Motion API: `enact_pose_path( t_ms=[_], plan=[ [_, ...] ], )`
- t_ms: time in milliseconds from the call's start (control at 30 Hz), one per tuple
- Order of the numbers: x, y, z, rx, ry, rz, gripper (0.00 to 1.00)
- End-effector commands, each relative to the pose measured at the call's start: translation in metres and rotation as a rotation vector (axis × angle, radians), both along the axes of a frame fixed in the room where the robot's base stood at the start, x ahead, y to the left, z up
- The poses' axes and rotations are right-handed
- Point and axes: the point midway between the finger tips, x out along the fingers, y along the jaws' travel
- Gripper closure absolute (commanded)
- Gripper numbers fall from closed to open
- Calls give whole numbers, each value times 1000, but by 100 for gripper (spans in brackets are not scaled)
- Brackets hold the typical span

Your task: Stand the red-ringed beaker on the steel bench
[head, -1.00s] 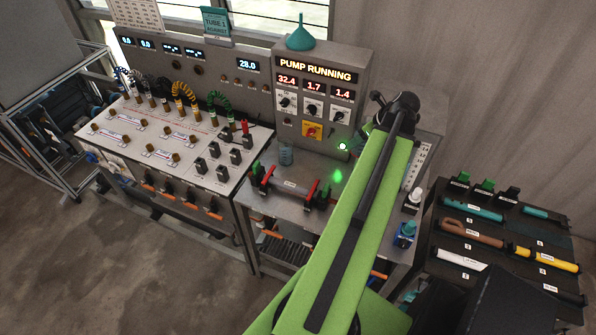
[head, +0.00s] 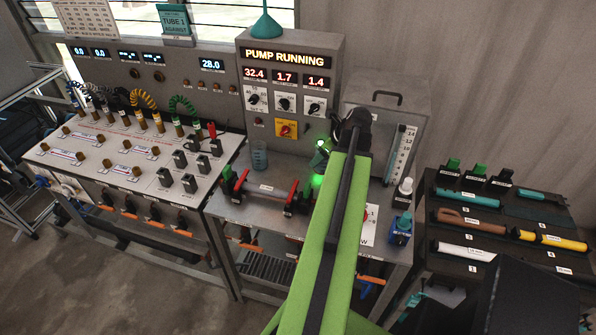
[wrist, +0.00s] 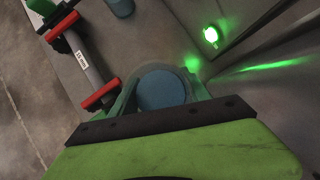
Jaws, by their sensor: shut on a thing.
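My gripper (wrist: 165,103) is shut on a clear beaker with a blue round inside (wrist: 162,86), seen from above in the wrist view. No red ring shows on it from this angle. In the head view the held beaker is hidden behind my arm; part of my gripper (head: 322,152) shows beside the arm's end, above the bench. The steel bench (head: 228,202) stands below the pump panel. Another blue-tinted beaker (head: 259,155) stands upright at the back left of its top, and its edge also shows in the wrist view (wrist: 121,6). I see no red ring on that one either.
A tube in red-and-black clamps (head: 266,188) lies across the bench front. A blue-labelled bottle (head: 400,230) and a white-capped bottle (head: 403,190) stand at the right. A grey box (head: 385,97) stands behind. The pump panel (head: 290,120) rises at the back.

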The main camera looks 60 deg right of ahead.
Motion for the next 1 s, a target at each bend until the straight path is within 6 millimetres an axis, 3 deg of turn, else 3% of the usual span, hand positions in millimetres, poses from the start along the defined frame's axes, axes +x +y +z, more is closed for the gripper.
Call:
enact_pose_path(
  t_ms=[33, 100, 300, 533, 800, 1000],
  plan=[
    [16, -5, -18, 0, 0, 4, 100],
    [34, -7, -29, -1, 1, 5, 100],
    [67, -12, -44, 0, 0, 2, 100],
    [71, -12, -47, 0, 0, 1, 100],
    [71, -11, -88, 0, 0, 1, 100],
    [71, -11, -83, 0, 0, 2, 100]
  ],
)
